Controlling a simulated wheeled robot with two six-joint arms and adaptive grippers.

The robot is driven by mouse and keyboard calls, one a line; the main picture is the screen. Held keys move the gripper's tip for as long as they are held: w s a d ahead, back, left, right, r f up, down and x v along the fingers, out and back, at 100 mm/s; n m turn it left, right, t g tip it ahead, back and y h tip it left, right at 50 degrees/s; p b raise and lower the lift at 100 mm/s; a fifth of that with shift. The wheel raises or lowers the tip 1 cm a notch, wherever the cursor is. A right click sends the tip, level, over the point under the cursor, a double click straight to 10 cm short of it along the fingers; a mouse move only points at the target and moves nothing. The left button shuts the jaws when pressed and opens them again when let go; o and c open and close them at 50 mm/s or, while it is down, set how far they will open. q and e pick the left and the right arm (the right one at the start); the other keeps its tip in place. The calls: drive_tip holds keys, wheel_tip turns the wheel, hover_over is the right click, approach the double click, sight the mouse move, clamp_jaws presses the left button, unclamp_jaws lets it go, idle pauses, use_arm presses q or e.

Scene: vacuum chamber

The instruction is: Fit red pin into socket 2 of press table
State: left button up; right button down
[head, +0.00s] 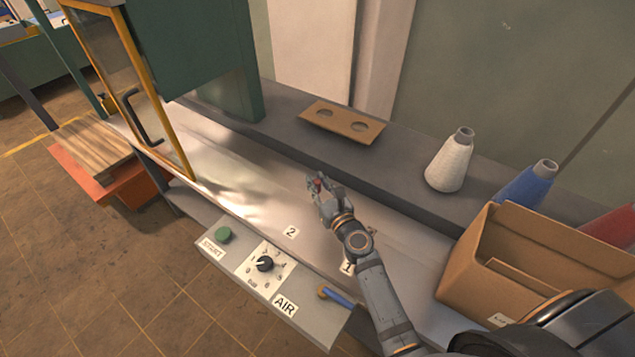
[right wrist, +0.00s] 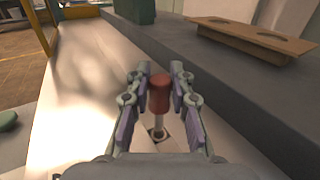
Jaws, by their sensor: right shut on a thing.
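My right gripper (head: 321,190) is above the metal press table (head: 270,185), beyond the label 2 (head: 291,232). It is shut on the red pin (head: 318,183), which shows only as a small red spot there. In the right wrist view, the red handle of the pin (right wrist: 160,92) stands between the two fingers of the gripper (right wrist: 160,84). Its grey shaft points down at a small square socket (right wrist: 158,134) with a dark centre. I cannot tell whether the tip is in the hole or just above it. My left gripper is not in view.
A brown board with two holes (head: 342,121) lies on the grey ledge behind. A white cone (head: 450,163), a blue cone (head: 524,188) and a cardboard box (head: 480,249) stand to the right. A yellow-framed guard (head: 187,165) is at left; the control panel (head: 240,260) is in front.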

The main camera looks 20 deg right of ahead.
drive_tip(key=shift+f, duration=0.15)
idle(0.3)
drive_tip(key=shift+f+b, duration=2.2)
drive_tip(key=shift+b, duration=0.05)
drive_tip(key=c, duration=1.1)
unclamp_jaws()
drive_tip(key=shift+r, duration=0.15)
drive_tip(key=shift+s, duration=0.3)
drive_tip(key=s, duration=0.3)
drive_tip(key=s+d, duration=0.1)
drive_tip(key=s, duration=0.7)
drive_tip(key=shift+s+d, duration=0.2)
drive_tip(key=shift+d, duration=0.15)
drive_tip(key=shift+r, duration=0.1)
